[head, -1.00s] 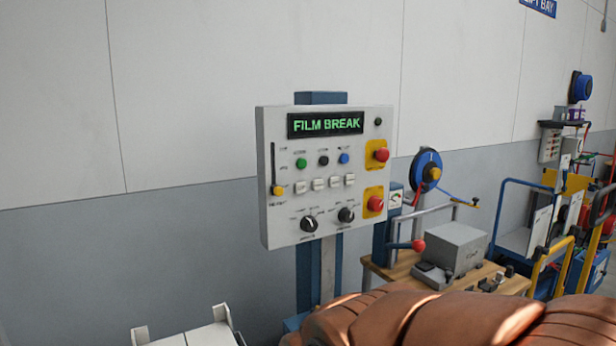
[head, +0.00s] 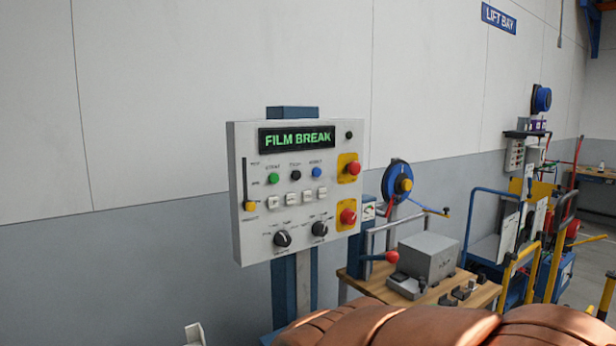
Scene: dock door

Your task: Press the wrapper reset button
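The wrapper control panel (head: 330,222) is a light grey box on a blue post, left of centre in the head view, facing me. Its green display (head: 297,138) reads FILM BREAK. Below it is a row of round buttons: green (head: 274,179), black (head: 295,175) and blue (head: 317,172). The small label above the blue button seems to read RESET, but it is blurred. Two red mushroom buttons on yellow plates, upper (head: 353,168) and lower (head: 348,216), sit at the right. Several white square buttons and two black knobs are lower down. My gripper is not in view.
A wooden bench (head: 352,284) with a grey box (head: 427,257) stands right of the panel, near a blue reel (head: 397,181). Carts with blue and yellow rails are farther right. A brown ribbed object (head: 400,322), partly cut off, fills the bottom right foreground.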

